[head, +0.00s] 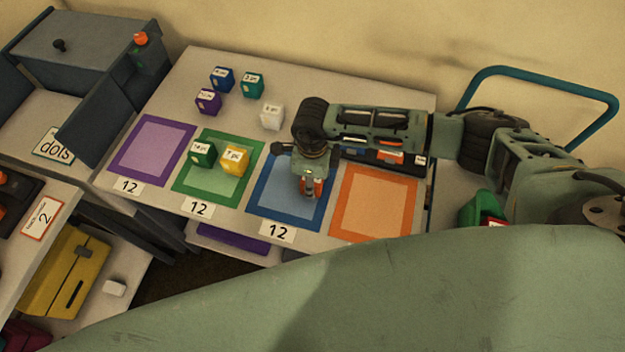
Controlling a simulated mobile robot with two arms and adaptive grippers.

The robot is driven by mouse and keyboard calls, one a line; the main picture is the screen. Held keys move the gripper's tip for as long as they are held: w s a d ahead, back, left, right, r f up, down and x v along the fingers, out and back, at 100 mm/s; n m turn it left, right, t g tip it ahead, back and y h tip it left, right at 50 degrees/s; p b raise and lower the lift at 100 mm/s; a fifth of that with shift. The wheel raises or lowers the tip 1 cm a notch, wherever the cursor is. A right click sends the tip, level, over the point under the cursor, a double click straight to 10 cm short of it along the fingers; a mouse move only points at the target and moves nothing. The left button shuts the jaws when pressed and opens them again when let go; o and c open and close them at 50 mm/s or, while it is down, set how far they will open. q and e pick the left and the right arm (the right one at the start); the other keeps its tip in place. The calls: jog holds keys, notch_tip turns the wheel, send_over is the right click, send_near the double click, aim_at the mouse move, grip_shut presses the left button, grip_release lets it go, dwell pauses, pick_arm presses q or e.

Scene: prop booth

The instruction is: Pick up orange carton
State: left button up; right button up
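An orange carton (319,187) shows in part on the blue-bordered mat, mostly hidden behind my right gripper. My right gripper (309,192) points down over the blue mat (265,205), right at the carton. I cannot tell whether its fingers are around the carton or in front of it, or whether they are open or shut. My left gripper is not in view.
A green carton (203,153) and a yellow carton (235,159) stand on the green mat (198,189). Blue, teal, purple and white cartons stand behind. The purple mat (152,151) and orange mat (375,206) look empty. A dark tray (354,154) lies partly behind my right arm.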

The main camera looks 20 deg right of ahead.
jog(key=c, duration=0.7)
jog(key=shift+r, duration=0.1)
